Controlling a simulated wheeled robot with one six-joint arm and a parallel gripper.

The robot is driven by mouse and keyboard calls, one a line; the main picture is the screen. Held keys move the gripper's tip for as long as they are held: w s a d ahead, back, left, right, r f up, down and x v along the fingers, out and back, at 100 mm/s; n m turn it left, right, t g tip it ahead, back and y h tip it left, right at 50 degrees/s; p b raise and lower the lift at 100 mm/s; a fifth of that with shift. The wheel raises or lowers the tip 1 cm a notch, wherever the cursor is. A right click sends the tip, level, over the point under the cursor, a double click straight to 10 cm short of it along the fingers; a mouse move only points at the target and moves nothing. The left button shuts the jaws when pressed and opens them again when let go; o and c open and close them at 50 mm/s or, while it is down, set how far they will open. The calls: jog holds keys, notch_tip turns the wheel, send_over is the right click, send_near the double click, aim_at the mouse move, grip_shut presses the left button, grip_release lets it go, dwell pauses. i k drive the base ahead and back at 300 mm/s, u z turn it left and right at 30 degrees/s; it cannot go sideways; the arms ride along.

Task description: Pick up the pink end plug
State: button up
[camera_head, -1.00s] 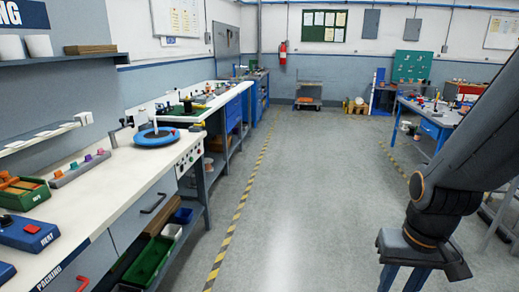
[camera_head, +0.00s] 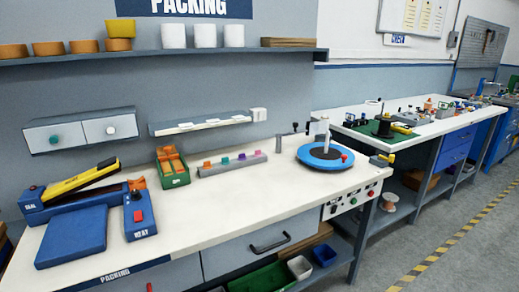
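A grey rack (camera_head: 232,166) on the white packing bench holds a row of small coloured plugs. The one at the right end looks pink (camera_head: 257,153), though it is very small in the picture. To its left are a purple plug (camera_head: 241,156), a teal one (camera_head: 225,160) and an orange-red one (camera_head: 207,164). My gripper is not in this view, so its opening and position are hidden.
A green box with orange items (camera_head: 173,168) stands left of the rack, and a blue turntable (camera_head: 325,154) right of it. A blue sealer (camera_head: 80,197) is at the left. The bench top (camera_head: 245,205) before the rack is clear. A shelf (camera_head: 160,52) hangs above.

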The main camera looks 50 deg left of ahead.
aim_at(258, 154)
jog(key=u, duration=0.4)
jog(key=i, duration=1.45)
jog(key=u, duration=1.7)
jog(key=i, duration=1)
jog(key=u, duration=1.25)
jog(key=i, duration=0.3)
jog(key=u, duration=0.05)
